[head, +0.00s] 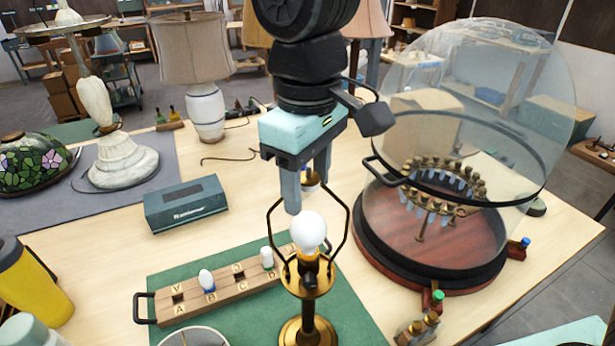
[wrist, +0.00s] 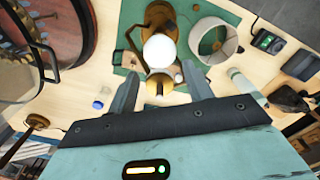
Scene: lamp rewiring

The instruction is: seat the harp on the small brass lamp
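The small brass lamp (head: 307,309) stands on the green mat with a white bulb (head: 312,229) upright in its socket. The thin dark-brass harp (head: 344,208) surrounds the bulb, its lower ends beside the socket. I cannot tell whether those ends are seated. My gripper (head: 308,195) points down just above and behind the bulb, near the harp's top, which the fingers partly hide. In the wrist view the fingers (wrist: 160,75) are apart, with the bulb (wrist: 160,51) beyond them and one harp side (wrist: 131,38) to its left. A round brass piece (wrist: 158,88) shows between the fingers; I cannot tell what it is.
A lettered wooden block (head: 222,297) with small bulbs lies left of the lamp. A glass dome (head: 480,110) on a round wooden base (head: 430,245) stands close on the right. A dark teal box (head: 186,204) lies on the left. A drum shade (wrist: 216,40) lies by the lamp.

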